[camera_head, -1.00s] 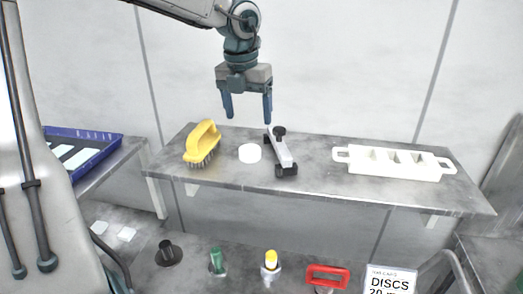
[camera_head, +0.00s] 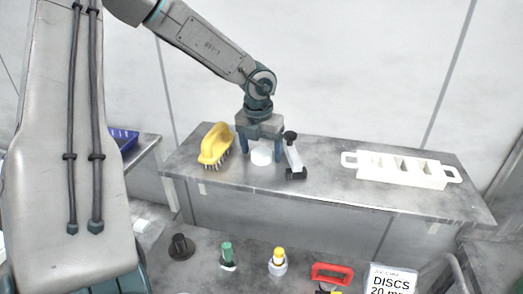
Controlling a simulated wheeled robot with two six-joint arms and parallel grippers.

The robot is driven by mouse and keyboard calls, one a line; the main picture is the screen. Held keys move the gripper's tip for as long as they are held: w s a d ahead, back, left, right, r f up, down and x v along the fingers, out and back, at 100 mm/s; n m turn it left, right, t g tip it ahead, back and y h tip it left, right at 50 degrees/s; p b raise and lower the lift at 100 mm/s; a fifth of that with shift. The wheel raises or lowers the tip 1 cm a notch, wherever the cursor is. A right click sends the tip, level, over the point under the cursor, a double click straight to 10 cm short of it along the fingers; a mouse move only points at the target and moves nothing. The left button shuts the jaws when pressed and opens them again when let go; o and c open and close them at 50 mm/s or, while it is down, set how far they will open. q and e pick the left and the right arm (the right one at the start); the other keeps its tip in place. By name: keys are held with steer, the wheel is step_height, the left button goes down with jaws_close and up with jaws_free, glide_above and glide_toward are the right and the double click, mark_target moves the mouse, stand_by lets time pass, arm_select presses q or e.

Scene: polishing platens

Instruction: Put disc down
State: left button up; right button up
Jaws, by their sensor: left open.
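A white disc (camera_head: 261,157) sits on the grey shelf (camera_head: 325,176), between a yellow brush and a black-and-white tool. My left gripper (camera_head: 260,158) is lowered from above, its blue fingers apart on either side of the disc. I cannot tell whether the fingers touch it. My right gripper is not in view.
The yellow brush (camera_head: 215,146) stands close left of the gripper, and the black-and-white tool (camera_head: 294,157) close right. A white slotted rack (camera_head: 402,169) lies on the right of the shelf.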

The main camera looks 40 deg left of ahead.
arm_select(q)
steer(key=shift+f, duration=0.15)
steer(key=shift+c, duration=1.4)
steer(key=c, duration=1)
steer(key=shift+o, duration=0.2)
steer(key=shift+r, duration=0.25)
